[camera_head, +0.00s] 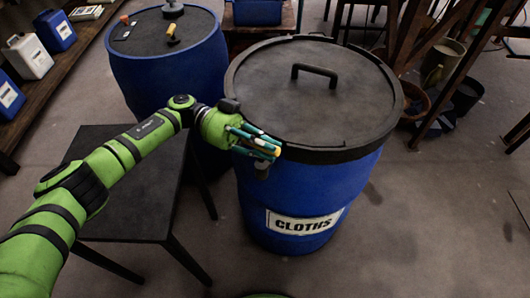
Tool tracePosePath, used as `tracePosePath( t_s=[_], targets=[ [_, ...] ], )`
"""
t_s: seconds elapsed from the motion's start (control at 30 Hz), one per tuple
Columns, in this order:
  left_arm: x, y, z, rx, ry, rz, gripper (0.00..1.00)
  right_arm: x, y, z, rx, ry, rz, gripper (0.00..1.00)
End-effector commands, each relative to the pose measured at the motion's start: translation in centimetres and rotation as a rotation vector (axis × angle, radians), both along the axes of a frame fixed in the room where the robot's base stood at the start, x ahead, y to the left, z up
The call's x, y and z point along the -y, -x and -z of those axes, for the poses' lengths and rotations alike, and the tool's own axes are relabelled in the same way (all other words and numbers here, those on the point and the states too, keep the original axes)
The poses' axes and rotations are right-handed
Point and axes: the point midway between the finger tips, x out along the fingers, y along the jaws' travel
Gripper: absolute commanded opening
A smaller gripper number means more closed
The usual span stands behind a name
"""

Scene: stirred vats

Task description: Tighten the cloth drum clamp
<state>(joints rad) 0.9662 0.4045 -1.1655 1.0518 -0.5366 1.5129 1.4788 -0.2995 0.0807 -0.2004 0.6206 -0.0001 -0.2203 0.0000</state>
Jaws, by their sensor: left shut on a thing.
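The cloth drum (320,185) is a blue barrel with a white "CLOTHS" label (307,218) on its front. It stands upright in the middle, with a black lid (330,95) and a handle (315,72) on top. A dark clamp ring (340,155) runs around the lid's rim. My left gripper (270,149) reaches in from the left and is at the left front of this rim. Its fingers are shut at the clamp's closure (262,170), which is mostly hidden behind them. My right gripper is not in view.
A second blue drum (165,75) with small tools on its lid stands behind left. A low black table (125,205) is under my left arm. A shelf (75,60) with jugs is at far left. Buckets (440,65) and wooden legs are at right. Floor at front right is clear.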

Motion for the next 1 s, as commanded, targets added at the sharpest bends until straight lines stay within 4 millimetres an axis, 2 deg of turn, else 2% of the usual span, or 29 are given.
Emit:
tracePosePath(
  t_s=[0.1,0.5,0.53,0.57,0.6,1.0],
  targets=[
    [0.09,0.11,0.2,-0.001,-0.002,0.019,0.0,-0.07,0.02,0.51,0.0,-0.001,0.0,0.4],
    [0.1,0.18,0.06,-0.002,-0.001,0.026,0.0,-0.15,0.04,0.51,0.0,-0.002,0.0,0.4],
    [0.1,0.18,0.07,-0.002,-0.001,0.026,0.25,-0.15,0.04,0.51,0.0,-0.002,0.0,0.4],
    [0.1,0.18,0.07,-0.002,-0.001,0.025,0.37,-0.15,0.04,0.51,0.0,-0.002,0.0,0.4],
    [0.1,0.18,0.07,-0.002,-0.001,0.025,0.45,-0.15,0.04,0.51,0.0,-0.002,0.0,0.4],
    [-0.39,-0.23,0.02,-0.001,-0.001,0.021,0.45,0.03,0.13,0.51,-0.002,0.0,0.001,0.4]
  ],
)
